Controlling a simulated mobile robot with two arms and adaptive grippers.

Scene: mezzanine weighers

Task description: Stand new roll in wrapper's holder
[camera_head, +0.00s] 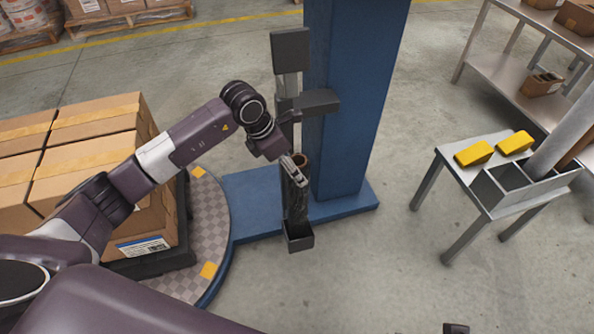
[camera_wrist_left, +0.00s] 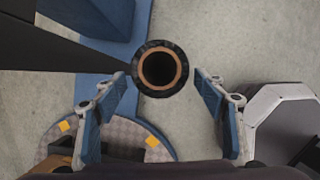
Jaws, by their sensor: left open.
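A dark roll (camera_head: 291,203) with a brown core stands upright at the wrapper, its lower end above or in the black holder (camera_head: 299,243) at the foot of the mast. The exact seating at its base is hard to tell. In the left wrist view I look down on the ring-shaped end of the roll (camera_wrist_left: 138,68). My left gripper (camera_head: 294,168) is open at the roll's upper end. In the left wrist view its fingers (camera_wrist_left: 163,80) are spread on either side of the roll, with gaps showing.
The wrapper's blue column (camera_head: 350,100) stands right behind the mast with its grey carriage (camera_head: 308,102). Stacked cartons (camera_head: 85,160) sit on the turntable (camera_head: 200,235) at left. A metal table (camera_head: 450,155) with yellow items stands at right. The floor between is clear.

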